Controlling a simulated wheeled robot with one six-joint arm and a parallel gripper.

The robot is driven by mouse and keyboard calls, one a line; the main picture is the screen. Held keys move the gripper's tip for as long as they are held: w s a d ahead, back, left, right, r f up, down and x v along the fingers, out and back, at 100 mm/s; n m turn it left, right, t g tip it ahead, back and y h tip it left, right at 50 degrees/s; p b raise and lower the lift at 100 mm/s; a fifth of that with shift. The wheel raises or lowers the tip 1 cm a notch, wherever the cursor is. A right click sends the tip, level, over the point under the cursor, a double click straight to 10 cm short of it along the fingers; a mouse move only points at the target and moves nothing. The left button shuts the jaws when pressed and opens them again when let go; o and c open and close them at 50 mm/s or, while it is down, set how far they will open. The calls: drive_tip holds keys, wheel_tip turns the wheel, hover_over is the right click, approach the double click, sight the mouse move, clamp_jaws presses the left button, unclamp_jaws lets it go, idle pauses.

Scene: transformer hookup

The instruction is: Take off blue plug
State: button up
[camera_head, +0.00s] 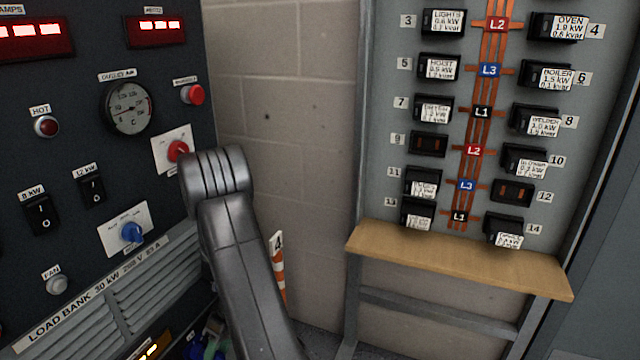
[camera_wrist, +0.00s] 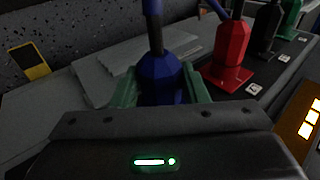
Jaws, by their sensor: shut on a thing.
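The blue plug (camera_wrist: 160,80) is in the middle of the wrist view, with a dark cable rising from its top. My gripper (camera_wrist: 161,88) has its two green fingers on either side of the plug and is shut on it. Whether the plug's lower end sits in a socket is hidden behind the gripper body. In the head view my arm crosses the lower middle, and the gripper cannot be made out clearly. Small blue and green shapes (camera_head: 205,345) show at the bottom edge there, partly cut off.
In the wrist view a red plug (camera_wrist: 230,55) stands just right of the blue one, then a black plug (camera_wrist: 266,35) and a green plug (camera_wrist: 290,18). The load bank panel (camera_head: 70,200) is left in the head view. A wooden shelf (camera_head: 460,262) stands below the breaker panel.

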drive_tip(key=t, duration=0.1)
drive_tip(key=t+h, duration=0.1)
drive_tip(key=shift+a+r+t, duration=0.15)
drive_tip(key=shift+a+t, duration=0.25)
clamp_jaws()
drive_tip(key=o, duration=1.2)
unclamp_jaws()
drive_tip(key=shift+s+d, duration=0.1)
drive_tip(key=shift+d, duration=0.1)
drive_tip(key=shift+c, duration=1.4)
